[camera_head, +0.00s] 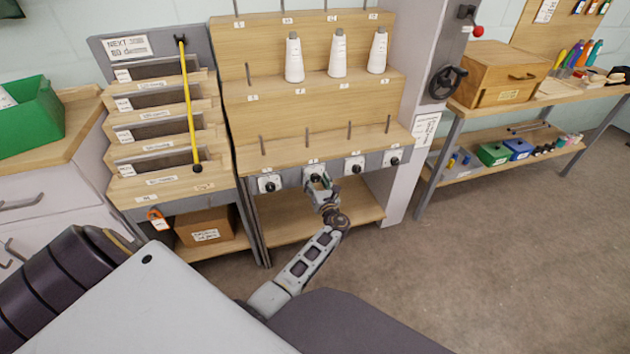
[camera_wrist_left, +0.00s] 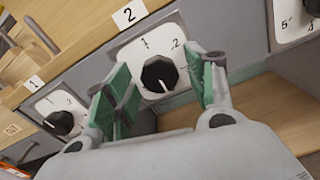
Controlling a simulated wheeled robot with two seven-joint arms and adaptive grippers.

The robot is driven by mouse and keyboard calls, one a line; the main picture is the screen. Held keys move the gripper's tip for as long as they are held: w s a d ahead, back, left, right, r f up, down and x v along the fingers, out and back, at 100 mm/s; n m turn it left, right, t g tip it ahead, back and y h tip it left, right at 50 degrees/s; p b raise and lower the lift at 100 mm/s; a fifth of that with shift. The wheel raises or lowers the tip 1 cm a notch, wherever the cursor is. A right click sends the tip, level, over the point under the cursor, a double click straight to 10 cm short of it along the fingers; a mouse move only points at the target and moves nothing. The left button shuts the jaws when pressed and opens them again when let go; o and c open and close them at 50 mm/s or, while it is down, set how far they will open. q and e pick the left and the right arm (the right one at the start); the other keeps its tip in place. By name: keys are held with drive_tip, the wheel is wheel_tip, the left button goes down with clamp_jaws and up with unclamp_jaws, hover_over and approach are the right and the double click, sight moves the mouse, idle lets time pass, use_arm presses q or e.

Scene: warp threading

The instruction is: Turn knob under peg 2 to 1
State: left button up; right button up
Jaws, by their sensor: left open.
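The dial plate (camera_wrist_left: 142,48) under the white "2" label (camera_wrist_left: 128,14) carries a black knob (camera_wrist_left: 160,73). Numbers 1 and 2 show along the top of the plate, and a white mark shows on the lower part of the knob. In the head view this knob (camera_head: 315,177) is second from the left in the row and partly covered. My left gripper (camera_wrist_left: 165,88) is open, its green-padded fingers to the left and right of the knob with gaps visible. Whether it touches the knob I cannot tell. In the head view the left gripper (camera_head: 318,187) is just below the knob. My right gripper is not in view.
Neighbouring knobs sit left (camera_head: 269,186) and right (camera_head: 355,168) on the same rail. Short pegs (camera_head: 306,139) rise above it, and white thread cones (camera_head: 294,58) stand higher up. A lower wooden shelf (camera_head: 290,222) is below. A yellow rod (camera_head: 187,105) leans at the left rack.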

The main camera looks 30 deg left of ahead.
use_arm(q)
drive_tip(key=c, duration=1)
